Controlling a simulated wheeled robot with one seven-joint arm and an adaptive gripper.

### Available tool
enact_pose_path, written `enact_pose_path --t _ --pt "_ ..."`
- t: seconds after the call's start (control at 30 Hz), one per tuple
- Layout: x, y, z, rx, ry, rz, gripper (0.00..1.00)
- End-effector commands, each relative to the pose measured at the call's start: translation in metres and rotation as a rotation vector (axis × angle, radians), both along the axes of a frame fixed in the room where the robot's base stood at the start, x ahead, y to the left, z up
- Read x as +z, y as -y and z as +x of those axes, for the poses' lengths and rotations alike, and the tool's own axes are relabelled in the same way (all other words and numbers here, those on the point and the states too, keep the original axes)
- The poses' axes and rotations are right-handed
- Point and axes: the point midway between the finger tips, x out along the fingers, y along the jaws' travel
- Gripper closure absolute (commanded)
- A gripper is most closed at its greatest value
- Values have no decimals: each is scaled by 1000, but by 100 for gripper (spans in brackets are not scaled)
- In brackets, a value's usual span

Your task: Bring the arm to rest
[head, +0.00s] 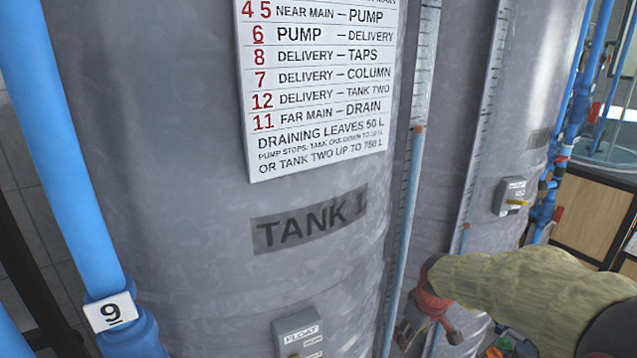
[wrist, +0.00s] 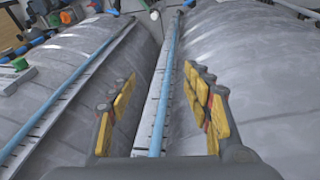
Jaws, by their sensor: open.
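My gripper (wrist: 162,115) is open and empty in the wrist view, its yellow-padded fingers spread on either side of a blue level tube (wrist: 160,108) with a scale. Whether the fingers touch the tanks cannot be told. In the head view my arm, in a tan sleeve, enters from the lower right, and its end is partly hidden near the tank bottoms. The large grey tank labelled TANK 1 (head: 180,190) fills the middle of the head view, left of my arm. A second grey tank (head: 525,110) stands behind the arm.
A white valve sign (head: 318,85) is fixed to the first tank. A float box (head: 299,333) sits below it, another box (head: 511,195) on the second tank. A blue pipe (head: 70,150) with tag 9 (head: 110,312) runs at left. Wooden cabinets (head: 590,215) stand at right.

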Motion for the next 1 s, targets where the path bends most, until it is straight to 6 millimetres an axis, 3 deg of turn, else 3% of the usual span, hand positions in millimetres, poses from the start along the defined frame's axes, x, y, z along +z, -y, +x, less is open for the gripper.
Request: enact_pose_path --t 0.03,0.2,0.5,0.8,1.0 --pt "19 -4 -12 -20 16 6 50" --pt "64 -14 -52 -96 52 34 50" --pt "123 -29 -130 -226 114 92 50" --pt "155 -40 -209 -353 171 159 50" --pt "160 -44 -246 -415 195 194 50"
